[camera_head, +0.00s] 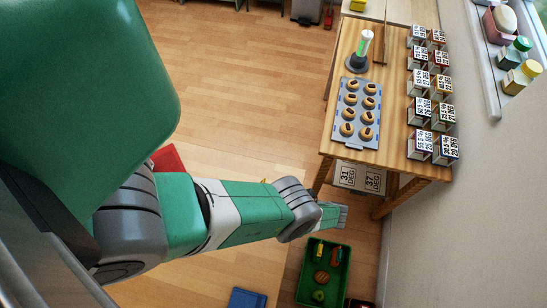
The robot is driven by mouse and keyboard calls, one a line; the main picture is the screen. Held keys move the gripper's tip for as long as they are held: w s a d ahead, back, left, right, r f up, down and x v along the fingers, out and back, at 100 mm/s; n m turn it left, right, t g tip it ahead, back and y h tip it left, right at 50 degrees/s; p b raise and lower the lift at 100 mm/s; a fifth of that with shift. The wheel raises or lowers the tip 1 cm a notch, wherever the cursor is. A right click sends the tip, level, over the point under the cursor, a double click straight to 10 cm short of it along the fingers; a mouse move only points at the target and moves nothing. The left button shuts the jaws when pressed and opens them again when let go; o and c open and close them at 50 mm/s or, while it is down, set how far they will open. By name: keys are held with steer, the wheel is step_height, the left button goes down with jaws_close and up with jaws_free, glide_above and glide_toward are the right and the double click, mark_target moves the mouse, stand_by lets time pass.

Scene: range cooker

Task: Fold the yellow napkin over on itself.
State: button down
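I cannot make out the yellow napkin for certain. A small yellow patch (263,181) shows just above my arm, mostly hidden, and I cannot tell what it is. Another yellow thing (357,5) is cut off by the top edge of the view. My arm reaches from the left across the lower middle. My gripper (335,215) is at its far end, left of the wooden table's legs and above the green tray. It is small and seen at an angle, so its fingers are unclear.
A green tray (308,262) with small items is below my gripper. A blue object (246,299) lies at the bottom. The upper middle floor is clear.

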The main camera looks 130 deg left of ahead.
steer(key=c, duration=1.1)
jaws_free()
